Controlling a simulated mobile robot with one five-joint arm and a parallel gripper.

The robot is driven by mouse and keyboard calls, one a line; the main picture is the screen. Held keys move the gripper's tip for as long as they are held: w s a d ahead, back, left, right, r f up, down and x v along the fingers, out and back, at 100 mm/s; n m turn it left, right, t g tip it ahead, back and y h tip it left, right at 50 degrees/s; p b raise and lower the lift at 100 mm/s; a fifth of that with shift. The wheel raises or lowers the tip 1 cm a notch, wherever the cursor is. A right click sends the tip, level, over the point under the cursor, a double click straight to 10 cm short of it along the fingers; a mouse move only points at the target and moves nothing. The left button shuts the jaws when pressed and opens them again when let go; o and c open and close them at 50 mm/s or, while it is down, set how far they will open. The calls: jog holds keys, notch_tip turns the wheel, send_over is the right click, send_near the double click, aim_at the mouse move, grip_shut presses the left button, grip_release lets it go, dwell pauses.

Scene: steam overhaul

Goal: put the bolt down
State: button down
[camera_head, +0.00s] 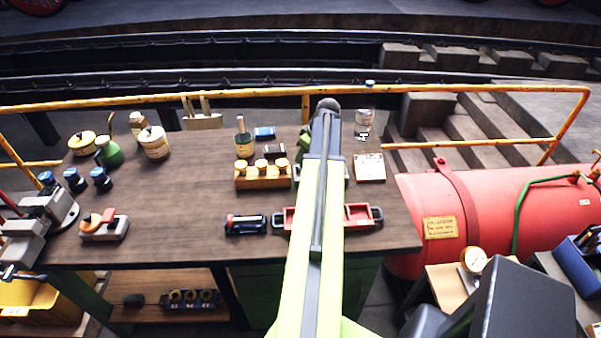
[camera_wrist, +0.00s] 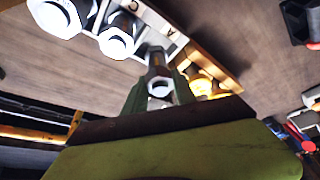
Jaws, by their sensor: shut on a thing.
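My gripper (camera_wrist: 160,92) shows in the wrist view with its two green fingers shut on a dark bolt, whose pale hexagonal end (camera_wrist: 160,88) faces the camera. The bolt is in front of a wooden rack (camera_wrist: 220,66) with pale labelled faces. Whether the bolt touches the rack, I cannot tell. Two larger bright hexagonal pieces (camera_wrist: 117,43) show at the upper left of the wrist view. In the head view my arm reaches over the workbench (camera_head: 180,205) and hides the gripper and the bolt.
A wooden block with yellow-topped pieces (camera_head: 262,182) stands left of my arm. A red tray (camera_head: 362,216) lies partly behind the arm, with a black box (camera_head: 246,225) to its left. A jar (camera_head: 363,122) and a pale card (camera_head: 369,167) are at right. The bench's left middle is clear.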

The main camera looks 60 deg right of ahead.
jog(key=shift+f+b, duration=2.1)
jog(key=shift+f, duration=0.05)
jog(key=shift+r, duration=0.2)
jog(key=shift+f, duration=0.1)
jog(key=c, duration=1.5)
grip_release()
jog(key=shift+f, duration=0.1)
jog(key=o, duration=0.5)
jog(key=p+v, duration=1.1)
jog(key=v, duration=0.1)
jog(key=shift+r, duration=0.25)
